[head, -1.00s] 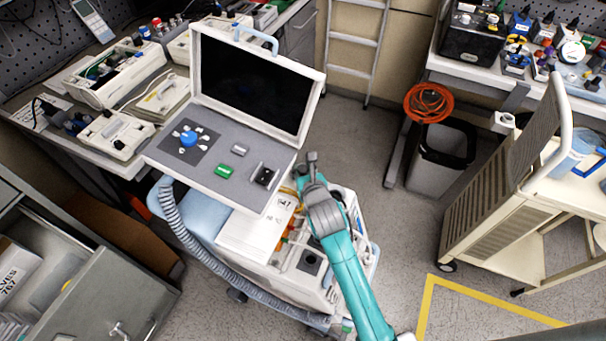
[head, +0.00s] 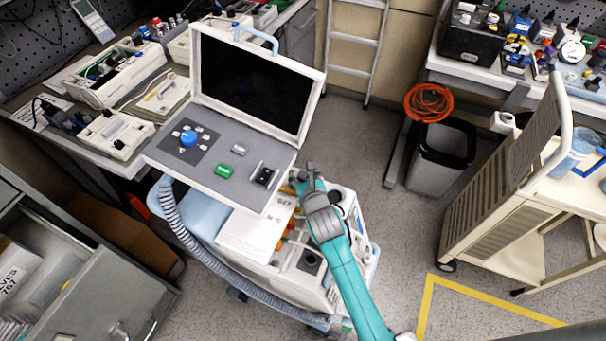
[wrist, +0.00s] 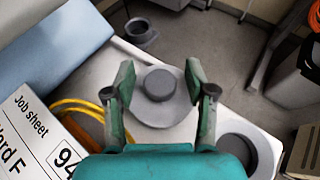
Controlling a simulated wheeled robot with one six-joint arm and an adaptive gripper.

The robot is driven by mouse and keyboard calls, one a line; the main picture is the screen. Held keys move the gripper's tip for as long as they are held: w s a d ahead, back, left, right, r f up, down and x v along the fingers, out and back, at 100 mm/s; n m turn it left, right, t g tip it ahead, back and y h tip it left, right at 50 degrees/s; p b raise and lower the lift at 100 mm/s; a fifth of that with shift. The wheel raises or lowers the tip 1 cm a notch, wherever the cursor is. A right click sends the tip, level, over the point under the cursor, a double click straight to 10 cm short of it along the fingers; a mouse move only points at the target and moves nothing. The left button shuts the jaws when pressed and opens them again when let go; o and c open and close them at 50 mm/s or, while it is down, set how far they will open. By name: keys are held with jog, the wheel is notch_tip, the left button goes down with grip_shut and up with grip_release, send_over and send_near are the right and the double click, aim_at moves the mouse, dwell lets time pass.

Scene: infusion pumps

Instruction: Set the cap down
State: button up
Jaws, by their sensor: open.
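A dark grey round cap (wrist: 158,84) shows in the wrist view, lying flat on a lighter grey round piece (wrist: 160,114) on the white top of the cart. My gripper (wrist: 160,82) is open, with one teal finger to the left of the cap and one to the right. There are visible gaps between the fingers and the cap. In the head view my gripper (head: 306,174) is over the far right corner of the cart, by the console's right edge. I cannot make out the cap in that view.
A grey ring-shaped opening (wrist: 240,148) is at the right in the wrist view, and a dark grey cup-like part (wrist: 140,32) is at the upper left. A job sheet (wrist: 38,135) and yellow cables (wrist: 82,108) lie at the left. The console (head: 215,165) with its raised screen stands beside my gripper.

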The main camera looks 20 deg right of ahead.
jog(key=v, duration=1.2)
jog(key=shift+a+r, duration=0.1)
jog(key=s+f+m, duration=0.1)
jog(key=s+m, duration=0.1)
jog(key=s, duration=0.1)
jog(key=s+f+m, duration=0.1)
jog(key=s+m, duration=0.2)
jog(key=s+f+m, duration=0.1)
jog(key=s+m, duration=0.1)
jog(key=s, duration=0.2)
jog(key=shift+f+m+y, duration=0.2)
jog(key=shift+m+y, duration=0.2)
jog(key=s+r+m, duration=0.3)
jog(key=s+m, duration=1)
jog(key=s+r+m+t, duration=0.1)
jog(key=s+r+m, duration=0.3)
jog(key=s+m, duration=0.8)
jog(key=shift+s+r+m+y, duration=0.2)
jog(key=shift+s+m+y, duration=0.2)
jog(key=shift+m, duration=0.4)
